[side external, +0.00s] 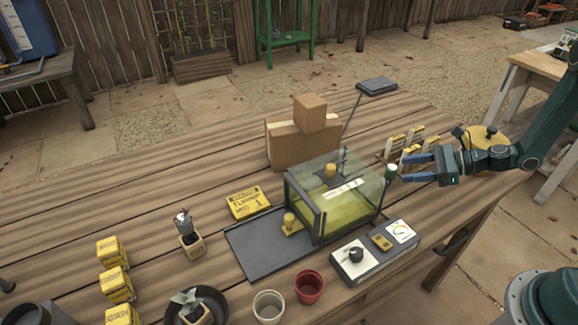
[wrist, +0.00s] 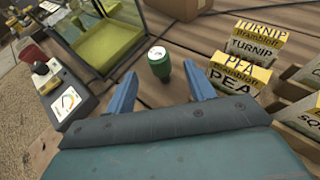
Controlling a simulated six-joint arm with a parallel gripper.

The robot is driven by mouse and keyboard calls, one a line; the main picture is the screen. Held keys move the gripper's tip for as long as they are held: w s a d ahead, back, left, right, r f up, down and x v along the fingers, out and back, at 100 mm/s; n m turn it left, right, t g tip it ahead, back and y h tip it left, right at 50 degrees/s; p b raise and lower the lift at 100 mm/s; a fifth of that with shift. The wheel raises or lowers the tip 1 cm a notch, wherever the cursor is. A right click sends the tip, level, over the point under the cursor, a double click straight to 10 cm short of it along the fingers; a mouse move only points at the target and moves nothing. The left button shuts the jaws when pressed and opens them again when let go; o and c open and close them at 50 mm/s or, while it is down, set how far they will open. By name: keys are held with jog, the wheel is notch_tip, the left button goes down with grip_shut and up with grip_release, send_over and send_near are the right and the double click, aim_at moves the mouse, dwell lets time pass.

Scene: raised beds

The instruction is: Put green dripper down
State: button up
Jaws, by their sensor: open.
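The green dripper (side external: 390,175) is a small green cylinder with a pale top, by the right side of the glass case. In the wrist view the green dripper (wrist: 159,66) appears upright on the wooden table. My gripper (side external: 406,167) has its blue fingers spread and empty, with the tips just to the right of the dripper. In the wrist view my gripper (wrist: 159,78) points at the dripper, which shows in the gap ahead of the fingertips. No finger appears to touch it.
The glass case (side external: 330,200) with a yellow-green floor stands left of the dripper. A control box (side external: 372,256) with a knob and dial is in front. Seed packets (wrist: 240,62) stand to the right in the wrist view. Cardboard boxes (side external: 290,145) are behind the case.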

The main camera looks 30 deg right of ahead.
aim_at(391, 170)
jog(key=shift+w+a+f, duration=0.1)
jog(key=shift+w+a, duration=0.1)
jog(key=shift+x, duration=2.55)
jog(key=c, duration=1.1)
jog(key=shift+c, duration=0.2)
notch_tip(391, 170, up, 20)
jog(key=shift+a, duration=0.15)
